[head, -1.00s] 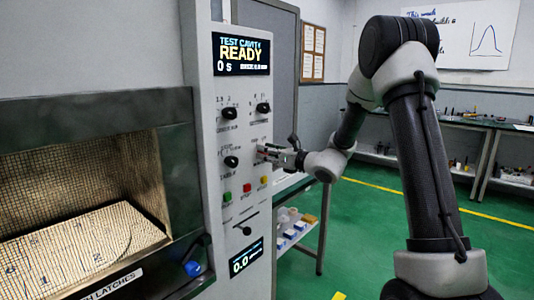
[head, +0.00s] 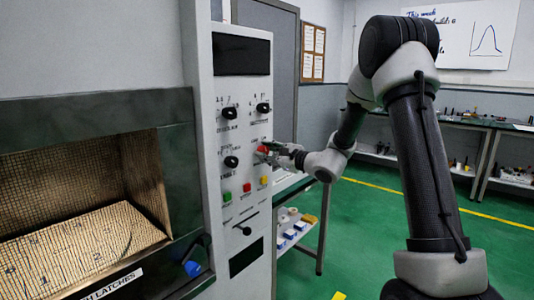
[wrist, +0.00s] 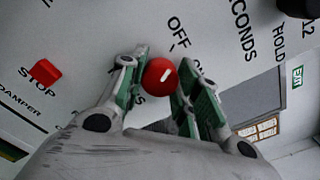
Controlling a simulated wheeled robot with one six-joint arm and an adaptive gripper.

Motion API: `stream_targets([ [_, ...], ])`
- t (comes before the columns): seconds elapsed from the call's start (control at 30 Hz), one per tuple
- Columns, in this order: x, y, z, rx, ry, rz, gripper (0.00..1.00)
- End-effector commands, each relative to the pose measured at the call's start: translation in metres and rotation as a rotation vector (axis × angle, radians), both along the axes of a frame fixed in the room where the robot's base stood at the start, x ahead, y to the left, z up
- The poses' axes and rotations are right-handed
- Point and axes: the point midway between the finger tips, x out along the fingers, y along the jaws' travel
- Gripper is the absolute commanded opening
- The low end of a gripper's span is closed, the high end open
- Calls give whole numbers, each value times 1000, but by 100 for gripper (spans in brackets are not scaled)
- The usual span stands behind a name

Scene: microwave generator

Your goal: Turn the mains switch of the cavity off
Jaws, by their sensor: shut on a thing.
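The mains switch is a round red knob (wrist: 160,76) with a white pointer mark, on the grey control panel (head: 222,60). In the wrist view the mark lies near the printed word OFF. In the head view the red knob (head: 263,149) shows at the tips of my gripper (head: 270,152). My gripper's two green-padded fingers (wrist: 163,88) stand on either side of the knob, shut on it. The upper display (head: 241,54) and lower display (head: 246,257) are both dark.
Black knobs (head: 231,161) and coloured push buttons (head: 227,196) sit close by on the panel. The open cavity (head: 80,210) with its mesh lining is at left.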

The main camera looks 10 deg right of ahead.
Motion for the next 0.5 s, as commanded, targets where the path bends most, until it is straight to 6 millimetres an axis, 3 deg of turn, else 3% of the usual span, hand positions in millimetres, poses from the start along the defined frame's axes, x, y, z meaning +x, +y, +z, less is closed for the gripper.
stream_targets([
  [0.5,0,0,-1,-71,-48,0,8],
])
